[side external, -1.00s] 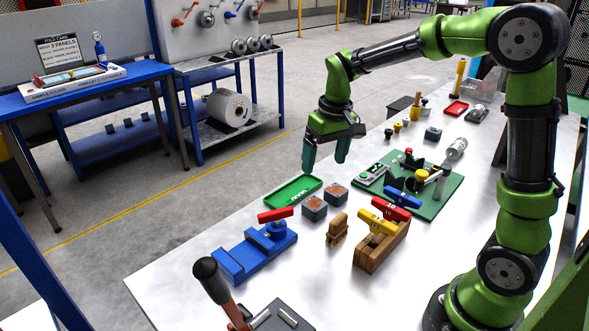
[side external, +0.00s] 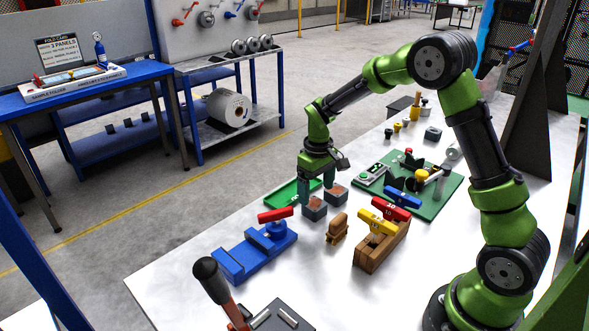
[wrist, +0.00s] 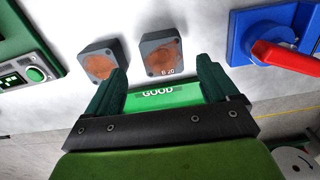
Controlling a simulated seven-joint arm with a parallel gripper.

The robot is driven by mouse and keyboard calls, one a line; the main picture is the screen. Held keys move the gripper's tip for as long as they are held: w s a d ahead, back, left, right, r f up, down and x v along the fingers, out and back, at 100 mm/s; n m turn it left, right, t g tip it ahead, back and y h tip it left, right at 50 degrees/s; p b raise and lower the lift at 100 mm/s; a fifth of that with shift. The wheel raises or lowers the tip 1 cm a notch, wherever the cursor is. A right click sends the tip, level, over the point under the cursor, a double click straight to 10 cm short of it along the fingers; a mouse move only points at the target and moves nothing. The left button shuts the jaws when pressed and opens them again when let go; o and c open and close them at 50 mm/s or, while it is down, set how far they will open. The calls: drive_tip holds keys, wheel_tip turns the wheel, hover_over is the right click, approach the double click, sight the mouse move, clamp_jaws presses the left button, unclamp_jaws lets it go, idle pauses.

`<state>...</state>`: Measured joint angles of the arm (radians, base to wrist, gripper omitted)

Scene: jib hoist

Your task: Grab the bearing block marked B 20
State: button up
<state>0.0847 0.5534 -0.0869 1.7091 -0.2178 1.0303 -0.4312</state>
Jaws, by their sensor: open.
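The bearing block marked B 20 (wrist: 162,52) is a grey block with a copper-brown round face in the wrist view. In the side external view it appears to be the nearer block (side external: 314,211), beside the blue vise. A similar block (wrist: 100,62) stands close to its left in the wrist view; its marking cannot be read. In the side external view my gripper (side external: 316,188) hangs low just above and behind the blocks. I cannot tell whether the fingers touch anything.
A green tray marked GOOD (wrist: 175,96) lies under my gripper. A blue vise with a red handle (side external: 255,250) stands near the B 20 block.

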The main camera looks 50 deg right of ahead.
sight(314, 207)
drive_tip(key=f, duration=0.5)
drive_tip(key=shift+a+f, duration=0.2)
drive_tip(key=shift+f, duration=0.1)
drive_tip(key=shift+r, duration=0.1)
drive_tip(key=c, duration=1.5)
